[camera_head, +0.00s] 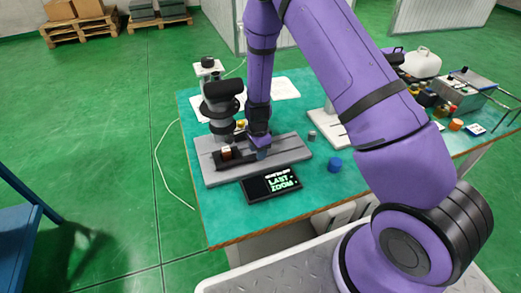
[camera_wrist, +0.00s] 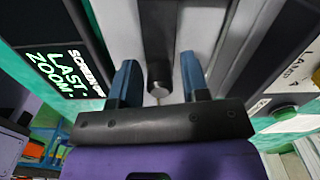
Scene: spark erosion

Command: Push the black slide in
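The black slide (camera_head: 234,160) lies low on the grey base plate, under the microscope-like instrument (camera_head: 221,100), with a small copper-coloured piece (camera_head: 227,152) at it. In the wrist view, a dark bar (camera_wrist: 158,35) that looks like the slide runs away from me and ends in a round grey tip near my gripper. My gripper (camera_head: 261,152) is at the slide's right end. Its two blue fingers (camera_wrist: 160,80) are apart, one on each side of the tip, with visible gaps. Any contact with the palm cannot be told.
A dark display (camera_head: 271,185) reading "LAST ZOOM" lies in front of the grey base plate (camera_head: 290,150). A blue cylinder (camera_head: 334,165) and a small grey cylinder (camera_head: 312,135) stand to the right on the green table. More equipment (camera_head: 462,90) fills the far right.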

